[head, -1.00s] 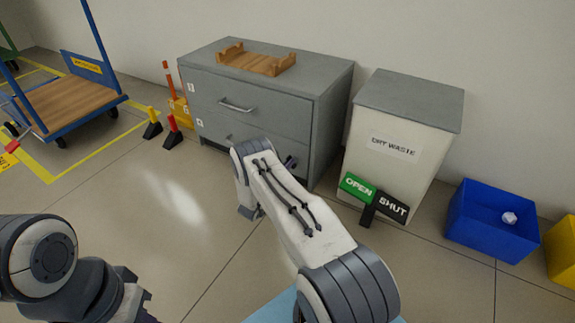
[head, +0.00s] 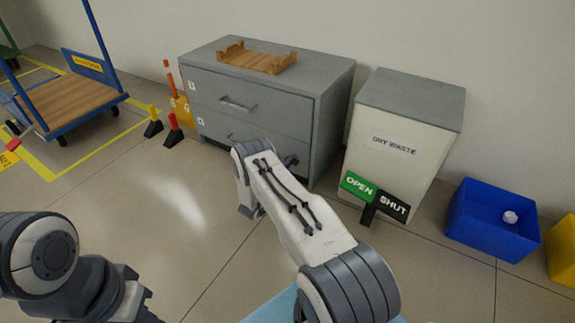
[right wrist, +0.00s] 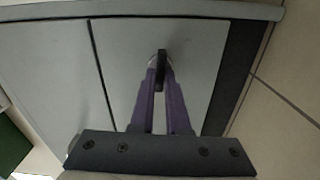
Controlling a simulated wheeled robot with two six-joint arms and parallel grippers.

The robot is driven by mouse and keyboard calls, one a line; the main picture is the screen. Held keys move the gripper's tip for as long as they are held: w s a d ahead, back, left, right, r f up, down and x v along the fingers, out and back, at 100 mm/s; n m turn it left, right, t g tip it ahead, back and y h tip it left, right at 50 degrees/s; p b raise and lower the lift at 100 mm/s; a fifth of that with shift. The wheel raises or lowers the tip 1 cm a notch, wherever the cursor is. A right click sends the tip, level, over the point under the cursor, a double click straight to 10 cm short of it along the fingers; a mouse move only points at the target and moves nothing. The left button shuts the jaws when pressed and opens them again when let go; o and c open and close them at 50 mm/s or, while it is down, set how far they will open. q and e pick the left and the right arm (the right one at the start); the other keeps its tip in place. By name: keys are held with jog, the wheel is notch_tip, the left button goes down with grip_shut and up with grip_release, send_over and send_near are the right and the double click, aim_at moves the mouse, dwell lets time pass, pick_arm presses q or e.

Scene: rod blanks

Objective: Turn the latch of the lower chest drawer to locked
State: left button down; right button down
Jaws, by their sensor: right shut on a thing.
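The grey chest (head: 331,125) stands against the wall, with its lower drawer (head: 214,127) closed. My right forearm covers the right part of that drawer in the head view, so the latch cannot be made out there. In the right wrist view the lower drawer front (right wrist: 128,50) fills the middle. The small dark latch (right wrist: 161,59) stands out from it, its long side roughly along the drawer seam. My right gripper (right wrist: 160,74) is shut on the latch, with its purple fingers on either side. My left arm shows at the lower left of the head view; its gripper is out of view.
A wooden tray (head: 257,61) lies on the chest. A dry waste bin (head: 407,125) with OPEN (head: 357,186) and SHUT (head: 394,205) signs stands close to its right. A blue crate (head: 470,232) stands farther right. A blue trolley (head: 75,98) is at left. Floor before the chest is clear.

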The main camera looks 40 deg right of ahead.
jog(key=shift+n, duration=0.6)
jog(key=c, duration=0.9)
grip_release()
jog(key=p+v, duration=0.5)
jog(key=v, duration=0.5)
jog(key=shift+a, duration=0.2)
jog(key=shift+s, duration=0.1)
